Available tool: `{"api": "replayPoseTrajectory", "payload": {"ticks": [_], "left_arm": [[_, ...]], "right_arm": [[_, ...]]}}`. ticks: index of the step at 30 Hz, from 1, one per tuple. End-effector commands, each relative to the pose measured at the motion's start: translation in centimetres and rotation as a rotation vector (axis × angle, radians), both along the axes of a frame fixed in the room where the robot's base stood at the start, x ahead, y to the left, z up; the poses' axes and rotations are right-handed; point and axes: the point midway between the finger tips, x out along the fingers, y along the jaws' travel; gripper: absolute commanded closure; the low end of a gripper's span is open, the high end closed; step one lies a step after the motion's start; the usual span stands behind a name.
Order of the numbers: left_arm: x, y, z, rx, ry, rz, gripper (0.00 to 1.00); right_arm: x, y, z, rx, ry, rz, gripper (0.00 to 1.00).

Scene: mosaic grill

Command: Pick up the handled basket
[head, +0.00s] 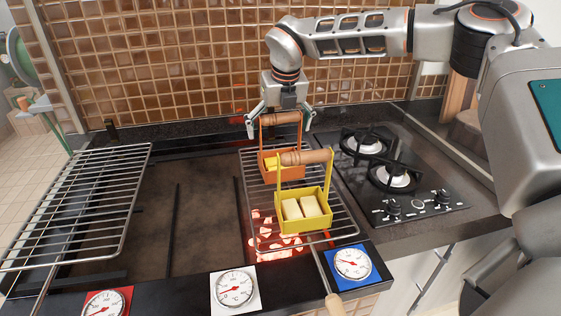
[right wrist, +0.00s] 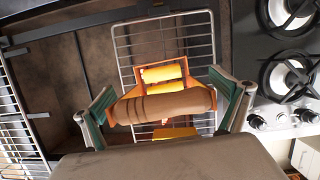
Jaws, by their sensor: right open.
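An orange basket (head: 267,172) with an upright frame and a wooden handle (head: 282,118) stands at the back of the right grill rack. My right gripper (head: 281,123) is above it, pointing down, with its open fingers on either side of the handle. In the right wrist view the wooden handle (right wrist: 165,106) lies between the two fingers, with yellow pieces seen past it. I cannot tell whether the fingers touch it. A yellow basket (head: 304,220), also wooden-handled, stands in front on the same rack and holds pale blocks. My left gripper is not in view.
The right rack (head: 347,222) lies over glowing coals (head: 265,240). A gas hob (head: 400,178) is to the right, an empty rack (head: 80,190) to the left. A tiled wall (head: 180,70) stands close behind. Dials line the front edge.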

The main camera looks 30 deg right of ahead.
Motion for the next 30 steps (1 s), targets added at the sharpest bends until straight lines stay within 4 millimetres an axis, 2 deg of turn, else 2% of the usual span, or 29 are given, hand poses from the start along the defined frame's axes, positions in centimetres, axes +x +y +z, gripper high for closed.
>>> {"api": "replayPoseTrajectory", "payload": {"ticks": [5, 14, 23, 26, 30], "left_arm": [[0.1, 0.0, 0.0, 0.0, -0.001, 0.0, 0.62], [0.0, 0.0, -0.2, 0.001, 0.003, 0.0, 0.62], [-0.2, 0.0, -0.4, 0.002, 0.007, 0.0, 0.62], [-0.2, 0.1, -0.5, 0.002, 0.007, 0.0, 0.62], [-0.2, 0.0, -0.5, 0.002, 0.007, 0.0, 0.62]], "right_arm": [[0.0, 0.0, 0.0, 0.0, 0.0, 0.0, 0.01], [0.0, 0.0, 0.0, 0.0, 0.0, 0.0, 0.76], [0.1, 0.0, 0.5, 0.0, -0.004, 0.0, 0.76], [0.2, 0.0, 1.5, 0.0, -0.006, 0.0, 0.77], [0.2, 0.1, 4.0, 0.002, -0.008, 0.0, 0.77]]}}
